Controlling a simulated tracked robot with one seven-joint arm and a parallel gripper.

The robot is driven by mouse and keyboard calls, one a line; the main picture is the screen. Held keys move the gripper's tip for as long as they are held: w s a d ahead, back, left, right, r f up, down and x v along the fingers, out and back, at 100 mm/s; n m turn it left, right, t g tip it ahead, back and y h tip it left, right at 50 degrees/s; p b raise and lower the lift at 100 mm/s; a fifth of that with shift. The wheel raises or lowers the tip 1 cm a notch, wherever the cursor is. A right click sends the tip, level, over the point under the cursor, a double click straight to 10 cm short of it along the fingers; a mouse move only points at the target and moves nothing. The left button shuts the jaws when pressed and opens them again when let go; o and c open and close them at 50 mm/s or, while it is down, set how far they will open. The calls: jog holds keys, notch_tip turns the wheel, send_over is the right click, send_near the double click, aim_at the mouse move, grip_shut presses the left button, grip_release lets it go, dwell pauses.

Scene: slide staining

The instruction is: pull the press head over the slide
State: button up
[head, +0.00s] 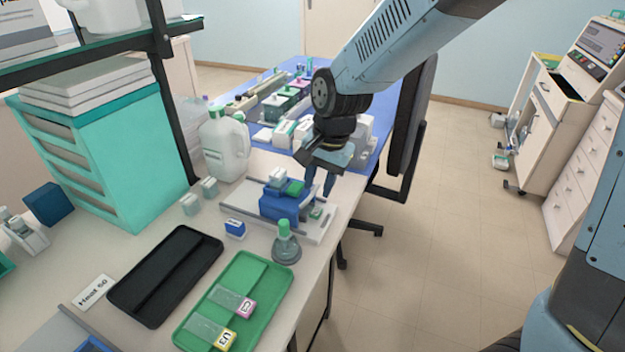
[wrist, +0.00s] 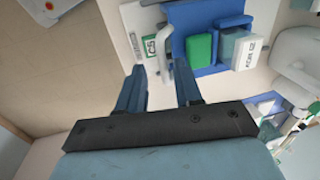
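The press is a blue body (head: 280,206) with a green block and a white block on top, on a pale base plate (head: 312,238). The blue press head also shows in the wrist view (wrist: 222,48), beside a pale curved handle (wrist: 164,45). A slide with a green-edged label (wrist: 150,45) lies on the plate, left of the handle there; its label is small in the head view (head: 317,212). My gripper (head: 320,188) is open and empty above the press's right side. In the wrist view its fingers (wrist: 160,69) straddle the handle's lower end; contact is unclear.
A green tray (head: 265,268) with two labelled slides and a black tray (head: 165,275) lie in front. A green-capped flask (head: 286,243) and a small blue block (head: 235,228) stand near the press. A white jug (head: 225,148) stands behind it. The bench edge is close on the right.

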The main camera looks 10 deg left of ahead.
notch_tip(320, 180, up, 13)
jog(key=d, duration=0.2)
jog(key=shift+s+d+r, duration=0.2)
jog(key=shift+s, duration=0.1)
dwell(0.3)
